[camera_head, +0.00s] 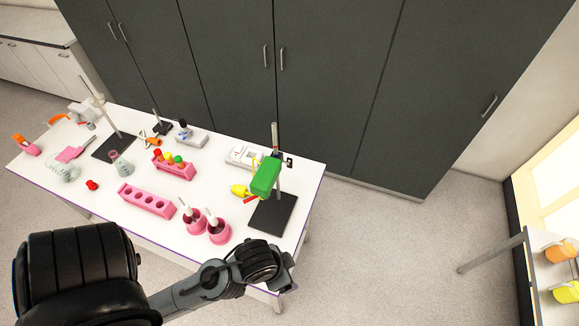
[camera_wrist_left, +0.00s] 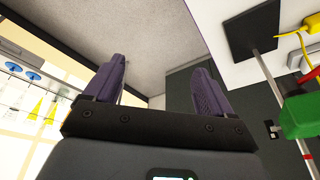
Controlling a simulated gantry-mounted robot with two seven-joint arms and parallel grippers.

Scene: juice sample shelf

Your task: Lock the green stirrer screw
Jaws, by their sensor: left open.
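The green stirrer (camera_head: 265,178) is mounted on an upright metal rod above a black base plate (camera_head: 272,214), at the right end of the table. It also shows at the right edge of the left wrist view (camera_wrist_left: 298,117), partly cut off. I cannot make out its screw. My left arm reaches in from the lower left in the head view and ends near the table's front right edge, where its fingers cannot be made out. In the left wrist view my left gripper (camera_wrist_left: 155,72) is open, with nothing between its purple fingers, apart from the stirrer. My right gripper is not in view.
A yellow clamp-like part (camera_head: 240,190) and a red rod (camera_head: 250,199) are beside the stirrer. Pink flask holders (camera_head: 218,236) and pink racks (camera_head: 146,205) stand to its left. Dark cabinets (camera_head: 330,80) stand behind the table (camera_head: 110,205).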

